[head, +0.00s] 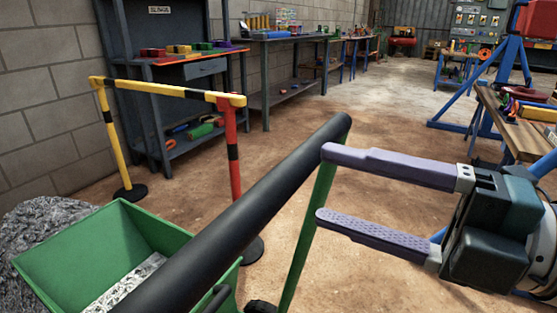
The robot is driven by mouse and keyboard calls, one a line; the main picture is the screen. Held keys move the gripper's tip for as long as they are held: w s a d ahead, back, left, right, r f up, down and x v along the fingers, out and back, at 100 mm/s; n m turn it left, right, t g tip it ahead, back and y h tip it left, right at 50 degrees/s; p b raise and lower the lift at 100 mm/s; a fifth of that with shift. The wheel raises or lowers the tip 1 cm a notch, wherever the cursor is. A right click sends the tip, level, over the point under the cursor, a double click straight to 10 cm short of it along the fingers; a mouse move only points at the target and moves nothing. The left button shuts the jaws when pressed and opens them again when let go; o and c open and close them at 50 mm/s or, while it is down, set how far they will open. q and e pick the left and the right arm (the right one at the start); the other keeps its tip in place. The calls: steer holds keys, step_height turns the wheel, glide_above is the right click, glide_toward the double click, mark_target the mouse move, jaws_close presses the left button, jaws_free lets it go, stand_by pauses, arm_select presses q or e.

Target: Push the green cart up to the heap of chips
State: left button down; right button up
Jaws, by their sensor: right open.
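The green cart's tray (65,262) is at the lower left, with some shiny silvery chips (125,283) inside. Its thick black push bar (250,215) runs from the bottom left up to the middle, on a green upright (306,238). The grey heap of chips (38,222) lies at the left edge, right beside the tray in the picture; the tray hides part of it, and I cannot tell whether they touch. My right gripper (324,185) is open, with its purple fingertips at the bar's far end and the upright. Contact is unclear. My left gripper is out of view.
A yellow-and-black barrier (165,90) with a red-and-black post (228,150) stands just beyond the cart. Workbenches (270,75) line the left wall. Blue stands and a wooden bench (525,135) are at the right. The middle floor (370,110) is clear.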

mark_target(302, 179)
steer(key=x, duration=0.6)
jaws_close()
stand_by(0.4)
steer(key=shift+r, duration=0.1)
stand_by(0.8)
